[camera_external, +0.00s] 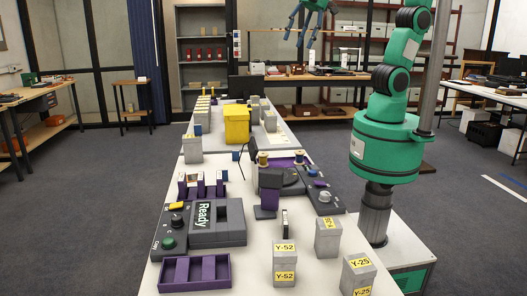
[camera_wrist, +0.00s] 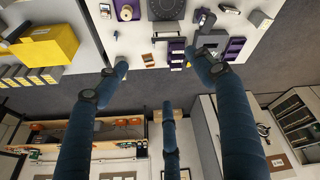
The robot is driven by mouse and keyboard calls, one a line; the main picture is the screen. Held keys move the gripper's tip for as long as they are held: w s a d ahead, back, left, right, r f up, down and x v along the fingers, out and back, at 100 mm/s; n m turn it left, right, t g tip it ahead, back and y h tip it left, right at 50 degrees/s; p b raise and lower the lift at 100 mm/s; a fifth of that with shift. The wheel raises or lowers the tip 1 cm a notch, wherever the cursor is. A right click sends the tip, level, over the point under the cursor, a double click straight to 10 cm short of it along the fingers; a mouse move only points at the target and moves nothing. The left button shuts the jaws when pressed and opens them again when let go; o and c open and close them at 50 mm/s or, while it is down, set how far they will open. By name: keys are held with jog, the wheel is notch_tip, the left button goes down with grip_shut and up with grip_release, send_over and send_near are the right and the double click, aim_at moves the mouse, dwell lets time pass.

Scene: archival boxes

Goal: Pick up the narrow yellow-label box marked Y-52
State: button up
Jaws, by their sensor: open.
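The grey box marked Y-52 (camera_external: 284,266) stands upright at the near end of the white table, with yellow labels on its top and front. A grey box marked Y-25 (camera_external: 357,275) stands to its right, at the near right corner. Another yellow-labelled grey box (camera_external: 328,237) stands behind and between them; its label is hard to read. My gripper (camera_external: 308,28) is high up at the top of the external view, far from these boxes, open and empty. Its spread blue fingers also show in the wrist view (camera_wrist: 160,82). I cannot make out Y-52 there.
A purple tray (camera_external: 195,285) and a grey device reading "Ready" (camera_external: 218,222) lie left of Y-52. A thin dark upright item (camera_external: 284,223) stands behind it. A yellow bin (camera_external: 237,124) and several grey boxes stand farther back. Bare tabletop lies left of Y-52.

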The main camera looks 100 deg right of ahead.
jog(key=w+a+f+n+g+p, duration=0.1)
jog(key=w+a+f+n, duration=0.3)
jog(key=w+a+n, duration=0.65)
jog(key=n+g+p, duration=0.2)
jog(key=n+g, duration=0.1)
jog(key=n, duration=1.3)
send_over(283, 248)
jog(key=shift+h, duration=0.4)
notch_tip(283, 248, down, 35)
jog(key=shift+r, duration=0.1)
jog(key=shift+a, duration=0.1)
jog(key=shift+f, duration=0.25)
jog(key=shift+f, duration=4.15)
